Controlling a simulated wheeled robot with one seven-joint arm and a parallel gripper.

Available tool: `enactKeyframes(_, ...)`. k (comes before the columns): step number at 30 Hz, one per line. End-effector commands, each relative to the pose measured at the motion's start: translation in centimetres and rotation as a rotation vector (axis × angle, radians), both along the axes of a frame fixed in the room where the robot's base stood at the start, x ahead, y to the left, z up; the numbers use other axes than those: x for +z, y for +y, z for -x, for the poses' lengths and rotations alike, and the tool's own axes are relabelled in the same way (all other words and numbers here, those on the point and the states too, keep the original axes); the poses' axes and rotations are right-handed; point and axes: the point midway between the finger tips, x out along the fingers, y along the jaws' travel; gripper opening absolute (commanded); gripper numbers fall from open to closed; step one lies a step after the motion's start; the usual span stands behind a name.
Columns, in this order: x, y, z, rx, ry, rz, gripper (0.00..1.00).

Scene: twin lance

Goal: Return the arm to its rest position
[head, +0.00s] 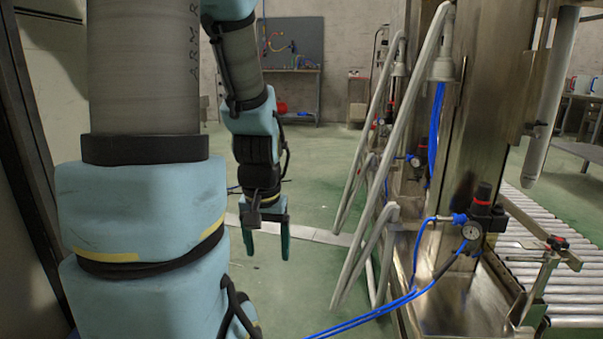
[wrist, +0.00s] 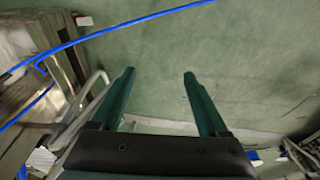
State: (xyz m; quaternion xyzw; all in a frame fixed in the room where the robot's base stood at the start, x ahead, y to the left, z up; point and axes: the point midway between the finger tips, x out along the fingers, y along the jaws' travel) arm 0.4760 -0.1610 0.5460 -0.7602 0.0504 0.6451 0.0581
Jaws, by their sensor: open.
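My gripper (head: 266,246) hangs at the end of my arm, left of the middle in the head view, pointing down over the green floor.
A metal machine frame (head: 480,120) with slanted grey tubes (head: 362,180) stands right of my gripper. Blue hoses (head: 385,306) run low across the front. A pressure gauge (head: 471,231) and a roller conveyor (head: 560,260) are farther right. A workbench (head: 300,90) stands at the back.

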Motion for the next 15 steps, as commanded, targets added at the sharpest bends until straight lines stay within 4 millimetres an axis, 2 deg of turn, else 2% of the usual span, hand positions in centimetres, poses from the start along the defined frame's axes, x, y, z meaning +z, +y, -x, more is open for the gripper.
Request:
enactKeyframes(2,1.6,-0.2,1.9,0.058,0.024,0.027,0.78)
enactKeyframes(3,2.7,-0.3,1.9,0.059,0.028,0.027,0.78)
enactKeyframes(11,7.8,-0.2,1.7,0.055,0.027,0.025,0.78)
enactKeyframes(15,11.5,-0.2,1.7,0.054,0.027,0.024,0.78)
